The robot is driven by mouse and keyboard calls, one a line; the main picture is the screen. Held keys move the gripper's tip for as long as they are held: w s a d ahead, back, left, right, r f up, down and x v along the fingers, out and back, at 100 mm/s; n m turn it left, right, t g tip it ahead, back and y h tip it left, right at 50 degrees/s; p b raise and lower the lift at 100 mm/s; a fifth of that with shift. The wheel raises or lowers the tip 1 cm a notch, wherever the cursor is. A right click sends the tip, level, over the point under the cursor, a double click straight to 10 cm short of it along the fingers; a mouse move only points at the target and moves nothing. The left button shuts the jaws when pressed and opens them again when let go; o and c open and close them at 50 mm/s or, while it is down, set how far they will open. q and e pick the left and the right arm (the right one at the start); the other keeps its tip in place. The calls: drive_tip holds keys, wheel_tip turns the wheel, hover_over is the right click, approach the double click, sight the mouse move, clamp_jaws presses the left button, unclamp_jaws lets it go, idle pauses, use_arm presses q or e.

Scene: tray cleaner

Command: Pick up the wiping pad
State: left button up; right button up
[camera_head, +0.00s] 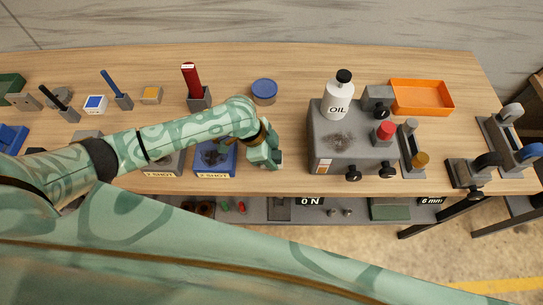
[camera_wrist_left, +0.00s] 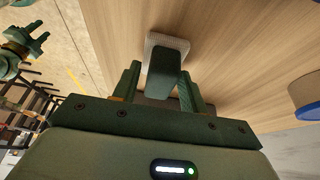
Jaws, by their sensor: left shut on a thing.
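The wiping pad (camera_wrist_left: 166,42) shows in the left wrist view as a block with a pale grey face and a dark green grip. My left gripper (camera_wrist_left: 160,88) has its two fingers on either side of the grip and is shut on it. In the head view my left gripper (camera_head: 268,157) is over the front part of the table, left of the grey machine. The pad cannot be made out clearly there. My right gripper (camera_wrist_left: 38,38) shows small at the left of the left wrist view, its fingers apart and empty.
The grey machine (camera_head: 322,150) carries a white oil bottle (camera_head: 339,98). An orange tray (camera_head: 421,97) lies behind it. A blue round tin (camera_head: 264,91) stands behind my left gripper. A blue "2 SHOT" box (camera_head: 214,160) is close to its left. Bare wood lies between tin and machine.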

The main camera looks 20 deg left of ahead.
use_arm(q)
wheel_tip(320, 180, up, 3)
drive_tip(key=shift+f+p, duration=0.2)
drive_tip(key=shift+p, duration=0.25)
drive_tip(key=s+d+r+p, duration=0.4)
drive_tip(key=s+d+r, duration=0.5)
drive_tip(key=d+r, duration=0.1)
drive_tip(key=shift+s+d+r, duration=0.15)
drive_tip(key=shift+s+r, duration=0.05)
drive_tip(key=shift+s, duration=0.05)
